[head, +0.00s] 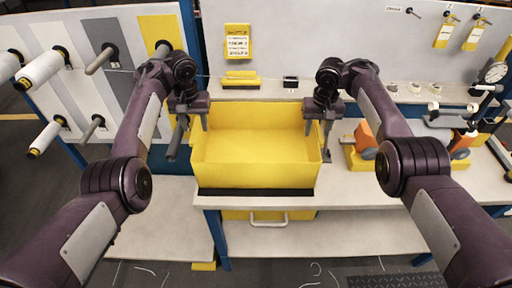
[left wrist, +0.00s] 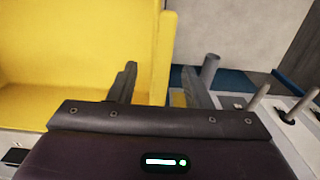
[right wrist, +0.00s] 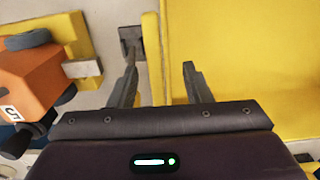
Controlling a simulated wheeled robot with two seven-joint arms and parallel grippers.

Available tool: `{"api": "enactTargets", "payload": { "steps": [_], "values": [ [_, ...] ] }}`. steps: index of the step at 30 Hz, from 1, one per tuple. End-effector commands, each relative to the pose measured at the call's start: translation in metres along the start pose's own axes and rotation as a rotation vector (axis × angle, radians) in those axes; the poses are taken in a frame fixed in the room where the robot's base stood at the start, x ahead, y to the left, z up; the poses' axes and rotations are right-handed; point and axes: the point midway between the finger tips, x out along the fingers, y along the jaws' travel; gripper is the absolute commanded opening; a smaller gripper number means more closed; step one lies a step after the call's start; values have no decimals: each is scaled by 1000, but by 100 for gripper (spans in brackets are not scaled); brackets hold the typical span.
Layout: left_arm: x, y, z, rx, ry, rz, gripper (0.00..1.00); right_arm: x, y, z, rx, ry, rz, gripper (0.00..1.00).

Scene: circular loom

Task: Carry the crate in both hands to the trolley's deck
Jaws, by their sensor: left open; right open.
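The yellow crate (head: 255,173) stands upright on the pale bench, open at the top and apparently empty. My left gripper (head: 192,124) is open at its left side. In the left wrist view its fingers (left wrist: 159,68) are spread either side of the crate's side wall (left wrist: 164,50). My right gripper (head: 318,124) is open at the right side. In the right wrist view its fingers (right wrist: 159,66) are spread either side of the other side wall (right wrist: 153,50). Neither gripper is closed on the wall. I cannot clearly identify the trolley.
An orange and yellow object (head: 364,142) stands close right of the crate, near my right gripper. A low pale surface (head: 160,215) lies at the lower left, clear of objects. A gauge and stand (head: 492,75) are far right.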

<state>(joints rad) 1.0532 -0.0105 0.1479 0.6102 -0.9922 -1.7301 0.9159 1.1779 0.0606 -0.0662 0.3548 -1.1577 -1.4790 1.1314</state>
Motion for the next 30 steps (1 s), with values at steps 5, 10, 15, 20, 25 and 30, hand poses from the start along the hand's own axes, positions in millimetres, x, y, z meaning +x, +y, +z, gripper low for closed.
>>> {"api": "enactTargets", "payload": {
  "steps": [5,10,15,20,25,30],
  "values": [
    [10,-1,0,-1,0,-1,45,9,0,0,0,2,1,45],
    [10,-1,0,-1,0,0,45,10,0,0,0,2,0,45],
    [10,-1,0,0,0,0,34,10,0,0,0,2,0,34],
    [10,-1,0,0,0,0,13,10,0,0,0,2,0,13],
    [10,-1,0,0,0,0,0,10,0,0,0,2,0,0],
    [10,-1,0,0,0,0,0,10,0,0,0,2,0,0]
  ]
}}
